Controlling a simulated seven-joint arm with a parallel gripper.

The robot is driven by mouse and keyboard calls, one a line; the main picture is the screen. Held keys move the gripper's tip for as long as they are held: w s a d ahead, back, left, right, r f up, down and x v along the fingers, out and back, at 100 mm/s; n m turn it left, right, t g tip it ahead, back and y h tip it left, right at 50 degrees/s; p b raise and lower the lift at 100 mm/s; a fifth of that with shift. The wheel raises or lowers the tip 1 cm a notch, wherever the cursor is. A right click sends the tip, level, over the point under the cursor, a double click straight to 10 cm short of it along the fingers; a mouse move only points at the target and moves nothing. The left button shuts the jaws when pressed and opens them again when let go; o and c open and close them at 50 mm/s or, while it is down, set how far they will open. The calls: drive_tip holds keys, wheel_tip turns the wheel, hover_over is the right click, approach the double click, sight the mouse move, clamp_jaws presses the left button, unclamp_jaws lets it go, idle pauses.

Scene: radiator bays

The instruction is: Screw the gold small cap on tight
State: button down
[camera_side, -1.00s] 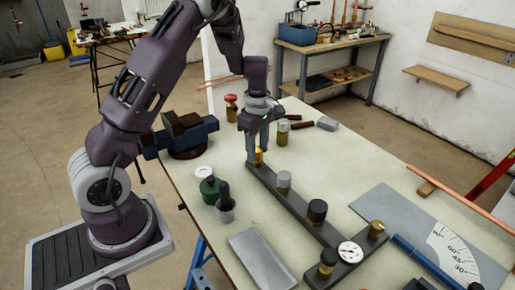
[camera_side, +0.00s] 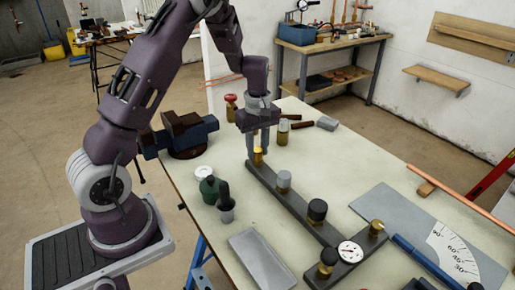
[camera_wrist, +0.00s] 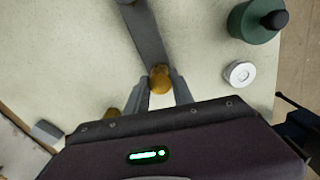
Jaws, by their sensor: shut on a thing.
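The gold small cap (camera_side: 258,155) sits at the far end of the dark grey bar (camera_side: 298,210) on the bench. In the wrist view the same cap (camera_wrist: 159,78) shows between my two fingertips. My gripper (camera_side: 258,152) points down over that end of the bar and is shut on the cap. The fingers hide part of the cap's sides, and the thread under it is not visible.
Along the bar stand a grey cap (camera_side: 284,180), a black cap (camera_side: 317,210), a dial gauge (camera_side: 350,252) and another gold cap (camera_side: 376,227). A brass-topped cylinder (camera_side: 283,132) stands close behind my gripper.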

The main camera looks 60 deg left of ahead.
drive_tip(key=m, duration=2.4)
drive_tip(key=shift+m, duration=0.4)
drive_tip(key=c, duration=1.3)
unclamp_jaws()
